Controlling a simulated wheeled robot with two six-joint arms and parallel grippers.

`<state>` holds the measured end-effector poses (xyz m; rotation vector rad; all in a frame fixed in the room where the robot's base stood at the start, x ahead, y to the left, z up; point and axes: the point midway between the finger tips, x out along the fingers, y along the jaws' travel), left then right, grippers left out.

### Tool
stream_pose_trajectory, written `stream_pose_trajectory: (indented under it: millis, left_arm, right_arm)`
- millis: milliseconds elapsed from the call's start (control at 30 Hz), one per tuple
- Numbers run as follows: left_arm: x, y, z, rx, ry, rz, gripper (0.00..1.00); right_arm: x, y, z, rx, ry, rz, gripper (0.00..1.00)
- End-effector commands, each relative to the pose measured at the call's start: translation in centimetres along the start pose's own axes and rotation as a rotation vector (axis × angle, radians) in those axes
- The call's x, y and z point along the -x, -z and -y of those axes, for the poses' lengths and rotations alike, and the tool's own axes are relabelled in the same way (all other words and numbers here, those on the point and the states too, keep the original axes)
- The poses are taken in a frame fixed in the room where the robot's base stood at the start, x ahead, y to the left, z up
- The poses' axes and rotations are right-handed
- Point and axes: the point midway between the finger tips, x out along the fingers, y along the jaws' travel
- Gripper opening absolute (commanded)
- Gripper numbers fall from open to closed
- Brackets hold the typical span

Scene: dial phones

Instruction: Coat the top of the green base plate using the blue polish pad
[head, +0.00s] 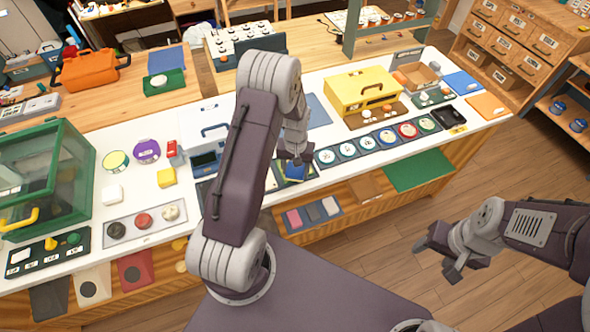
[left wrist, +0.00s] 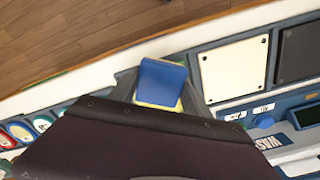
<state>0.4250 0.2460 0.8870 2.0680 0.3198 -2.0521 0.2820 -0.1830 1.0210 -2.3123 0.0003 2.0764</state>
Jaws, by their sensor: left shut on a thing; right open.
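My left gripper (head: 294,157) is shut on the blue polish pad (head: 295,172), over the front part of the white counter. In the left wrist view the blue pad (left wrist: 160,82) sits between the fingers, with a yellowish edge below it. I cannot tell whether the pad touches anything beneath. A flat green plate (head: 418,171) lies low at the counter's front right, and a smaller green plate (head: 177,82) with a white item lies at the back left. I cannot tell which is the base plate. My right gripper (head: 438,254) is open and empty over the floor.
A row of round dials (head: 367,145) lies right of my left gripper. A yellow box (head: 362,95) stands behind them. A green-framed glass case (head: 42,178) stands at the left. In the left wrist view a white panel (left wrist: 234,69) lies right of the pad, near the counter edge.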

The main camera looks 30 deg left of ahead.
Motion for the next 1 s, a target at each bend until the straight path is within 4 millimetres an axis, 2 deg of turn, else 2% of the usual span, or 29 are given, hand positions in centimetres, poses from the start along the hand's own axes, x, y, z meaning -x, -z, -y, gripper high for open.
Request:
stream_pose_trajectory:
  millis: [33, 600, 1000]
  left_arm:
    - [0.9, 0.0, 0.0, 0.0, 0.0, 0.001, 0.23]
    - [5.9, 0.3, -0.2, -0.004, 0.0, 0.002, 0.23]
    - [6.2, 0.3, -0.2, -0.004, 0.0, 0.002, 0.23]
  right_arm:
    - [0.9, 0.1, 0.0, 0.0, 0.0, -0.001, 0.57]
    - [5.1, 0.6, 0.1, 0.0, 0.0, 0.0, 0.57]
    - [5.3, 0.6, 0.1, 0.0, 0.0, 0.0, 0.57]
